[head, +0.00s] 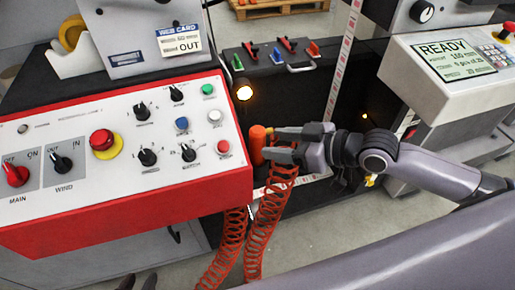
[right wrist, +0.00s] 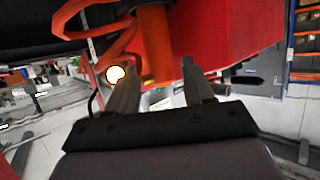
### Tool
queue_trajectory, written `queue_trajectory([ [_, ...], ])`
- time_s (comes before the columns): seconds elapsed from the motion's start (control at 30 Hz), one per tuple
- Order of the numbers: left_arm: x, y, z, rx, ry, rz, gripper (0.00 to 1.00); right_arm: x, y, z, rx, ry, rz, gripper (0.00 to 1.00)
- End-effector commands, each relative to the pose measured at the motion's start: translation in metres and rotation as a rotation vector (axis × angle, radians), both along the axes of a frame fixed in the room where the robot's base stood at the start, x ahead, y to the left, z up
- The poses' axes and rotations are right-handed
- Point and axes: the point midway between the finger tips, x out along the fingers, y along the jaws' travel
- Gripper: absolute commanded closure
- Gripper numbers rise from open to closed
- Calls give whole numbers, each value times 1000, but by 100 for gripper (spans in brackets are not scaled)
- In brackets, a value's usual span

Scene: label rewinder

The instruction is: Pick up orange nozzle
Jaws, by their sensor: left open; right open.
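The orange nozzle (head: 257,146) hangs upright at the right side of the red control box, above a coiled red hose. My right gripper (head: 270,143) comes in from the right with its fingertips at the nozzle. It is open, and I cannot tell whether the fingers touch the nozzle. In the right wrist view the nozzle (right wrist: 154,45) shows at the fingertips, between the two open fingers (right wrist: 158,80). My left gripper (head: 138,283) shows only as dark tips at the bottom left edge, open and apart from the nozzle.
The red control box (head: 125,215) with knobs and buttons stands just left of the nozzle. Coiled red hoses (head: 268,215) hang below it. A lit lamp (head: 244,91) is above the nozzle. A machine with a READY screen (head: 456,60) stands at right.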

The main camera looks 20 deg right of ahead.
Motion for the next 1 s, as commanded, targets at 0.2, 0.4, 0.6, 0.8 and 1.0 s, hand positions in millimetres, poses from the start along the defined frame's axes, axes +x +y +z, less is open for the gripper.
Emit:
queue_trajectory([
  [0.2, 0, 1, 0, 2, -1, 1, 57, 18, 17, -9, 2, -1, -1, 48],
  [0.4, 0, 1, -1, 2, 2, 1, 57, 24, 23, -13, -1, 1, 0, 48],
  [0.6, 0, 1, -2, 3, 1, 2, 57, 24, 23, -13, -1, 0, 0, 48],
  [0.8, 0, 2, -1, 3, 2, 2, 57, 24, 23, -12, 1, -2, -1, 98],
  [1.0, 0, 2, -1, 3, 2, 2, 57, 24, 23, -11, 1, -2, -1, 98],
])
